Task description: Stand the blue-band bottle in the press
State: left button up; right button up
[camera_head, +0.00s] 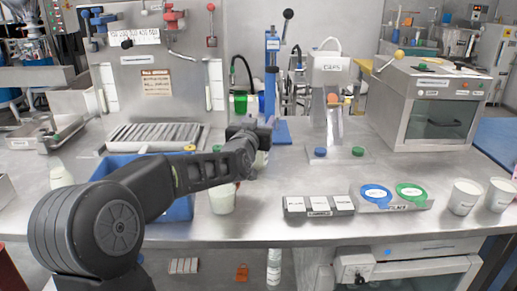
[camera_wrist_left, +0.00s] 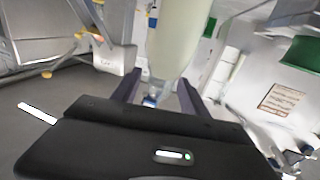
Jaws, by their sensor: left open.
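My left gripper (camera_head: 255,137) is over the middle of the counter, just in front of the blue lever press (camera_head: 272,75) and its blue base (camera_head: 282,132). A pale bottle (camera_head: 261,160) shows partly behind the gripper, in front of and left of the press base. In the left wrist view the open fingers (camera_wrist_left: 157,92) are on either side of a pale bottle body (camera_wrist_left: 182,35). I cannot see a blue band on it, nor tell whether it touches the fingers or stands on anything. My right gripper is not in view.
The caps stand (camera_head: 330,100) is right of the press. Blue and green lids (camera_head: 376,193) sit front right, near two white cups (camera_head: 465,197). The counter between is clear.

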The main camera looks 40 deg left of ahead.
pick_arm(q)
jog(key=shift+x, duration=1.2)
jog(key=shift+c, duration=0.3)
grip_shut()
